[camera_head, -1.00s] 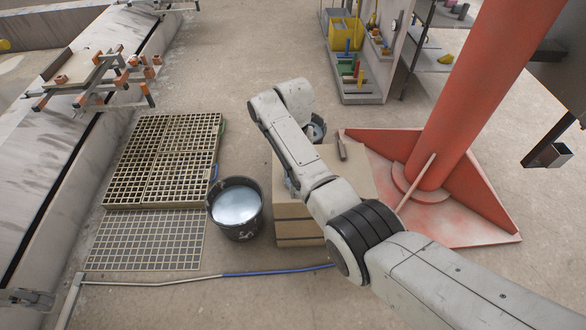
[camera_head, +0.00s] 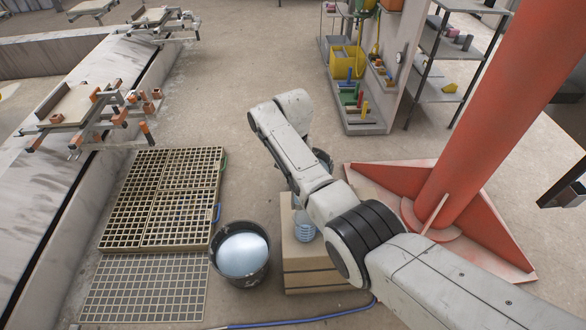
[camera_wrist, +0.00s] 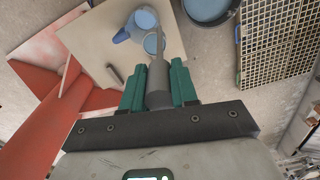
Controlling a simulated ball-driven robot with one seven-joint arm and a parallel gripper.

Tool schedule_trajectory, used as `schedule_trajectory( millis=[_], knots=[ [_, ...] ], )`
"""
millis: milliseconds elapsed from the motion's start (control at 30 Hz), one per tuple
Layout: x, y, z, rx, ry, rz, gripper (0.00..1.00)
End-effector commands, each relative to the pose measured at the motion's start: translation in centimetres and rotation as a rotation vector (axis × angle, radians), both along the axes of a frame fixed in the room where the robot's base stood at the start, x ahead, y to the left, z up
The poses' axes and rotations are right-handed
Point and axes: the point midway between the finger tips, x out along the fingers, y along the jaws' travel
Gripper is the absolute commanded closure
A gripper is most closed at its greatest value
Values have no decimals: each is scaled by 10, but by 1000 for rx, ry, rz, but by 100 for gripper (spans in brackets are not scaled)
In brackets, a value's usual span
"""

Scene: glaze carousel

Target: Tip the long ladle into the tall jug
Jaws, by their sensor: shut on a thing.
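The long ladle (camera_wrist: 158,78) is a grey shaft between the green fingers of my gripper (camera_wrist: 157,85) in the wrist view. My gripper is shut on it. The ladle's round bowl (camera_wrist: 153,43) holds pale blue liquid and looks level. The tall jug (camera_wrist: 128,33) is blue, with blue liquid inside, and stands on a tan block (camera_wrist: 90,38). The bowl appears beside the jug's rim; its height over the rim is unclear. In the head view the pale ridged jug (camera_head: 303,226) shows partly on the block (camera_head: 310,271); my arm hides the gripper and ladle.
A black bucket (camera_head: 217,260) of pale blue liquid stands left of the block. Floor gratings (camera_head: 165,195) lie further left. A red column (camera_head: 475,130) on a broad base stands to the right. A small dark tool (camera_wrist: 114,76) lies on the block. A blue hose crosses the floor.

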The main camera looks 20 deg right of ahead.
Motion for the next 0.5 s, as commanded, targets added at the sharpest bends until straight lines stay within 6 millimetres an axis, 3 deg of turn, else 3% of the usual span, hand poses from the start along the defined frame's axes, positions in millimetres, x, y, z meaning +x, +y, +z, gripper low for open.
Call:
schedule_trajectory(
  millis=[500],
  knots=[
    [-19, -9, -5, 52, -96, -2, 100]
  ],
)
